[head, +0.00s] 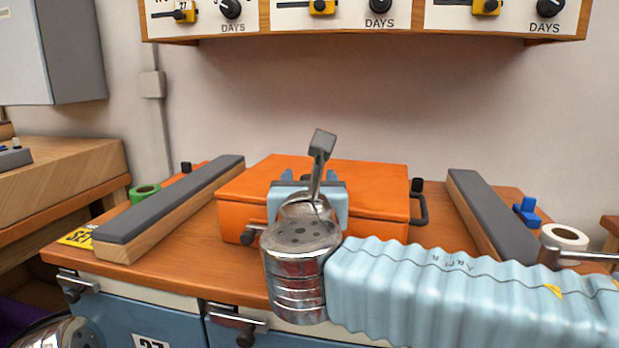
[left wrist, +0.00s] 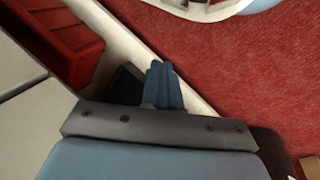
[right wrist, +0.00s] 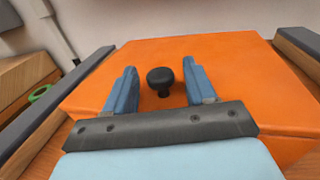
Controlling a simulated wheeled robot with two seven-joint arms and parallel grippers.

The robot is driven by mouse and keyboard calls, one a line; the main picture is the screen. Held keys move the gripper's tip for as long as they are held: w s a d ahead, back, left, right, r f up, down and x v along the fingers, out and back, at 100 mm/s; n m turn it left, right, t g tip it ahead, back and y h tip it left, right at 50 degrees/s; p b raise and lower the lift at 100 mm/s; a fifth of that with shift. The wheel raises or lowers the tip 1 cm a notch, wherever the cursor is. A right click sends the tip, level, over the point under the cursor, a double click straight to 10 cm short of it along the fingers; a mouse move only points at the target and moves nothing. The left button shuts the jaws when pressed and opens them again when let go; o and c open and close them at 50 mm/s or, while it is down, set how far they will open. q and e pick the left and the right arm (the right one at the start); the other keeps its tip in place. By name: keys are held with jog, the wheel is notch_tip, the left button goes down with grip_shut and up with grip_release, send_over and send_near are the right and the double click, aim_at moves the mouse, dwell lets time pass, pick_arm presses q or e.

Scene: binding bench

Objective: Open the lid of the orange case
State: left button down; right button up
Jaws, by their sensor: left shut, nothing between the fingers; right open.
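The orange case (head: 370,180) sits on the wooden bench with its lid down. It also shows in the right wrist view (right wrist: 235,62). A black knob (right wrist: 160,80) stands on the case and shows between my right fingers in the right wrist view. A dark handle (head: 420,206) is on the case's right side. My right gripper (head: 314,176) is open over the case, one finger on each side of the knob, with a gap to both. My left gripper (left wrist: 166,85) is shut and empty, away from the bench, over a red floor.
Padded wooden rails flank the case at left (head: 170,207) and right (head: 490,215). A green tape roll (head: 145,192) and a white tape roll (head: 564,236) lie at the sides. A panel with dials (head: 365,18) hangs above. A red bin (left wrist: 55,40) is near my left gripper.

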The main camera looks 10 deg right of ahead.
jog(key=shift+w, duration=0.45)
jog(key=shift+c, duration=0.3)
grip_shut()
